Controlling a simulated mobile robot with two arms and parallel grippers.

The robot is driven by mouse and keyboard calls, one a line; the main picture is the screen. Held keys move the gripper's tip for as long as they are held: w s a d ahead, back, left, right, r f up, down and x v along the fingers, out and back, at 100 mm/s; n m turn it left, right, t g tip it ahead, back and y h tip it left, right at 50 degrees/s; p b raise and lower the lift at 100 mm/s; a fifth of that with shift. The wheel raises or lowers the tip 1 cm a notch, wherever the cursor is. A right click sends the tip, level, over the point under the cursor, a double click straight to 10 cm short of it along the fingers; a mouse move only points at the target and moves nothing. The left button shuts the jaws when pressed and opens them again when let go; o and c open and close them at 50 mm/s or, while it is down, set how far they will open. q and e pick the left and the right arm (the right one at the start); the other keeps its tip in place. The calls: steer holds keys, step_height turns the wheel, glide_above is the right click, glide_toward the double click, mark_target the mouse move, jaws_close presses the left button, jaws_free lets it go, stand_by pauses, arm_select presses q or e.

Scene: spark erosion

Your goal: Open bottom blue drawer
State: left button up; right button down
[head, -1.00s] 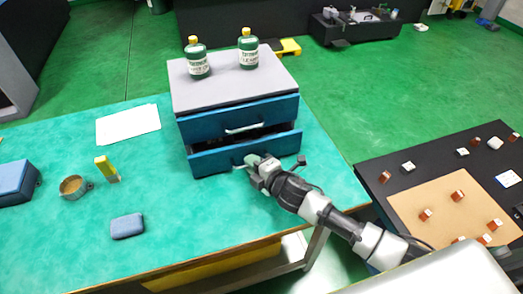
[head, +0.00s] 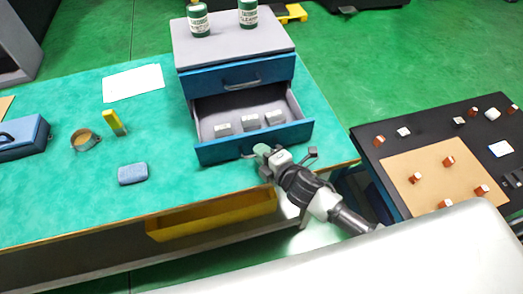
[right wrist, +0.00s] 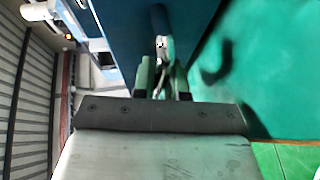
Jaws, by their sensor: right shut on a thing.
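The grey-topped cabinet (head: 232,48) stands on the green table and has two blue drawers. The top drawer (head: 238,75) is closed. The bottom blue drawer (head: 222,153) is pulled well out, and several grey blocks (head: 249,121) lie in its grey interior. My right gripper (head: 262,151) is at the bottom drawer's front, shut on the drawer handle (head: 247,155). In the right wrist view the fingers (right wrist: 162,80) close around the metal handle against the blue front. My left gripper is not in view.
Two green bottles (head: 198,22) stand on the cabinet. A blue-grey block (head: 132,174), a round tin (head: 84,140), a yellow item (head: 114,123), paper (head: 133,83) and a blue box (head: 22,138) lie to the left. A black table (head: 440,125) with small parts is at right.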

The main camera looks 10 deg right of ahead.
steer(key=c, duration=1.2)
jaws_free()
steer(key=b+v, duration=0.1)
steer(key=v, duration=0.9)
steer(key=shift+s+d+r, duration=0.1)
steer(key=shift+s+d, duration=0.1)
steer(key=shift+s, duration=0.15)
